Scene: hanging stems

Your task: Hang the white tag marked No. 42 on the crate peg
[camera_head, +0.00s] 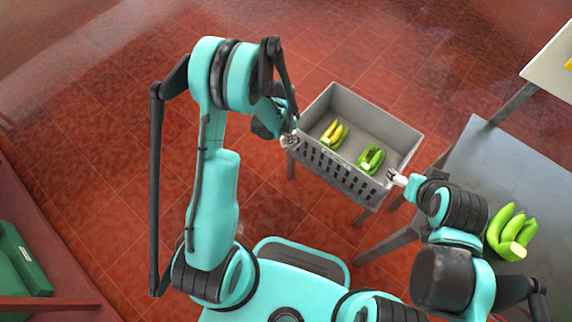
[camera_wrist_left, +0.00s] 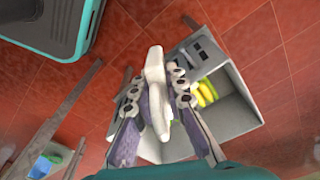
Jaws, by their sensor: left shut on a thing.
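My left gripper (camera_head: 289,139) is at the near left corner of the grey crate (camera_head: 405,153). In the left wrist view, its two fingers (camera_wrist_left: 157,88) are shut on a white tag (camera_wrist_left: 155,62), which stands out between them as a narrow, pale shape. The No. 42 marking does not show. The crate (camera_wrist_left: 240,115) lies behind and to the right of the fingers in that view. I cannot make out the crate peg in either view. My right gripper (camera_head: 396,178) is at the crate's right near corner, too small to tell if it is open.
Two banana bunches lie in the crate: one yellow-green (camera_head: 334,133), one green (camera_head: 371,158). Another green bunch (camera_head: 512,232) lies on the grey table (camera_head: 500,165) at right. A green box (camera_head: 22,262) is at far left. The red tiled floor is clear behind the crate.

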